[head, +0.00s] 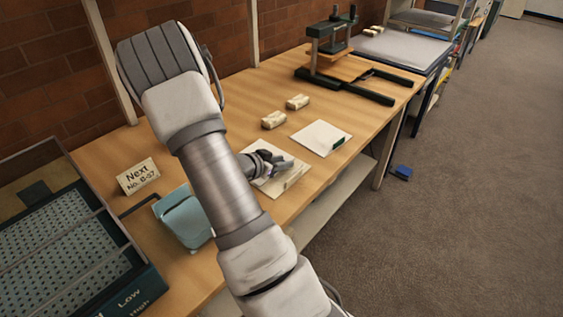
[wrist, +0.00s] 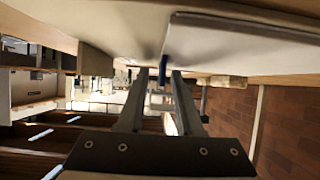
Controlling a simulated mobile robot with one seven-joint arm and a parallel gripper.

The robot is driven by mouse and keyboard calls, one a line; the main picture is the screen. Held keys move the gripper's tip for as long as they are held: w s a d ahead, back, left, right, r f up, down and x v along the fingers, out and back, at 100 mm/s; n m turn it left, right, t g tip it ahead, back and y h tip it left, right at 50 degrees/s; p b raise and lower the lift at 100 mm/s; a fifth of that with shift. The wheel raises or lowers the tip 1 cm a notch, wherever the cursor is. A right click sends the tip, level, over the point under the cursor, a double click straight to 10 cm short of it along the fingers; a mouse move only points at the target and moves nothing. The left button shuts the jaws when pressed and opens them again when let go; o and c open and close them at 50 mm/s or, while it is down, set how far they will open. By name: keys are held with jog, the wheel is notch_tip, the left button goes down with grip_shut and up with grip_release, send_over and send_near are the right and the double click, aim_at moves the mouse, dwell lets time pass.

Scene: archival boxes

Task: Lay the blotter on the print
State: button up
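A cream sheet (head: 269,188) lies on the bench below my gripper, with a pale block-like tab on its right side. A white sheet (head: 318,133) with a dark green tab (head: 338,142) lies farther along the bench. I cannot tell for certain which is the blotter and which the print. My gripper (head: 282,164) is just above the cream sheet and hides part of it. In the wrist view its fingers (wrist: 158,74) are apart, with a small dark blue piece showing between their tips. A broad pale sheet (wrist: 240,45) fills the upper right there.
Two pale blocks (head: 273,119) (head: 298,102) lie behind the white sheet. A press (head: 332,55) stands at the far end. A sign reading "Next No. B-57" (head: 138,177), a blue container (head: 183,215) and a perforated tray (head: 60,235) are at left. Bare wood lies between.

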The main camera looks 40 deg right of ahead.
jog(key=p+v, duration=0.3)
jog(key=v, duration=0.9)
jog(key=shift+w+a+r, duration=0.15)
jog(key=shift+w+r, duration=0.05)
jog(key=w+a+r+n+t+y, duration=0.3)
jog(key=w+a+r+t+y, duration=0.25)
jog(key=w+a, duration=0.25)
jog(key=s+a+r+n+t+y, duration=0.1)
jog(key=a+r+n+t+y, duration=0.2)
jog(key=a+r+n+y, duration=0.55)
jog(key=s+a+r+n, duration=0.2)
jog(key=s+a+r, duration=0.4)
jog(key=s+a, duration=0.25)
jog(key=s+d+n+g+h, duration=0.1)
jog(key=s+n+g, duration=0.2)
jog(key=s, duration=1.1)
jog(key=shift+d+r+g+h, duration=0.15)
jog(key=shift+d+g+h, duration=0.2)
jog(key=shift+g+h, duration=0.1)
